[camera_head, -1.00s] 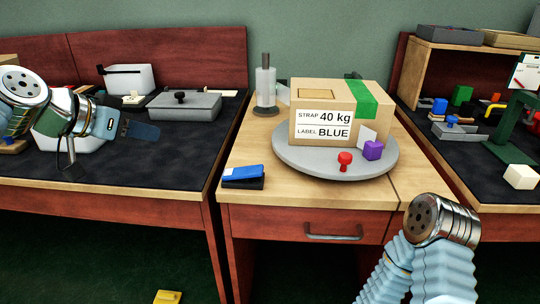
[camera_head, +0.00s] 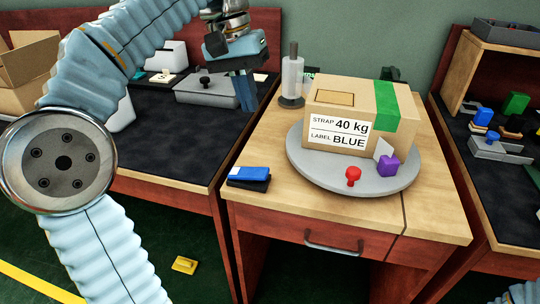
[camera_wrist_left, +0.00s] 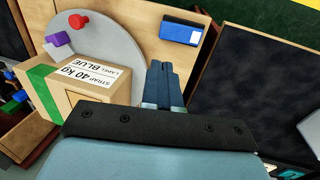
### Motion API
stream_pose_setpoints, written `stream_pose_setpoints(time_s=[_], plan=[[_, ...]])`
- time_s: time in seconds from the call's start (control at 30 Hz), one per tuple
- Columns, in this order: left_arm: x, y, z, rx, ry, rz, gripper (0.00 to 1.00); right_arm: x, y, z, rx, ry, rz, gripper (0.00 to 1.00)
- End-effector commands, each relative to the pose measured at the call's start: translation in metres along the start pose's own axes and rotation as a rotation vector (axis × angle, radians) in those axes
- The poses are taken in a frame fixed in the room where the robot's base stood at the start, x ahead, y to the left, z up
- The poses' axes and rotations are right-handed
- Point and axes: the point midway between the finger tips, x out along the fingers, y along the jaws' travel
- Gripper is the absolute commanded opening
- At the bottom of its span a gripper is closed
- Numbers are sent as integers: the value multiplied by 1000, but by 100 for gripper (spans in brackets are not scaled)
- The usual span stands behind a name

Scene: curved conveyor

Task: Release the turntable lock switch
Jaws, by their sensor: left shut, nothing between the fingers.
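The round grey turntable (camera_head: 300,158) stands on the wooden table and carries a cardboard box (camera_head: 395,148) labelled "STRAP 40 kg" and "LABEL BLUE". A red knob (camera_head: 353,175) sits at its front edge. A blue-and-black block (camera_head: 249,177), which looks like a rocker switch, lies on the tabletop left of the turntable; it also shows in the left wrist view (camera_wrist_left: 181,29). I cannot tell which of these is the lock. My left gripper (camera_head: 246,104) is shut and empty, pointing down above and behind the blue block, apart from it. Its fingers (camera_wrist_left: 164,70) also show in the left wrist view. My right gripper is out of view.
A grey post (camera_head: 291,78) stands at the table's back left. A drawer handle (camera_head: 333,245) is on the front. The tabletop around the blue block is clear.

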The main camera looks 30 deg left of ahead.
Motion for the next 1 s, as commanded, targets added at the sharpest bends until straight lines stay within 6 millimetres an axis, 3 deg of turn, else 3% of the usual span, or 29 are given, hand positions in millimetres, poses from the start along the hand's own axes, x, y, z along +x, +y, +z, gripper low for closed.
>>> stream_pose_setpoints(time_s=[0.17, 0.7, 1.0], plan=[[17, -1, 0, 0, -1, -1, 0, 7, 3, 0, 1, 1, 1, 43], [122, 0, 0, 2, -1, 1, 0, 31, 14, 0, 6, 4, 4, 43], [140, 0, 0, 1, 1, 1, 0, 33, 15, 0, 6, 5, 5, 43]])
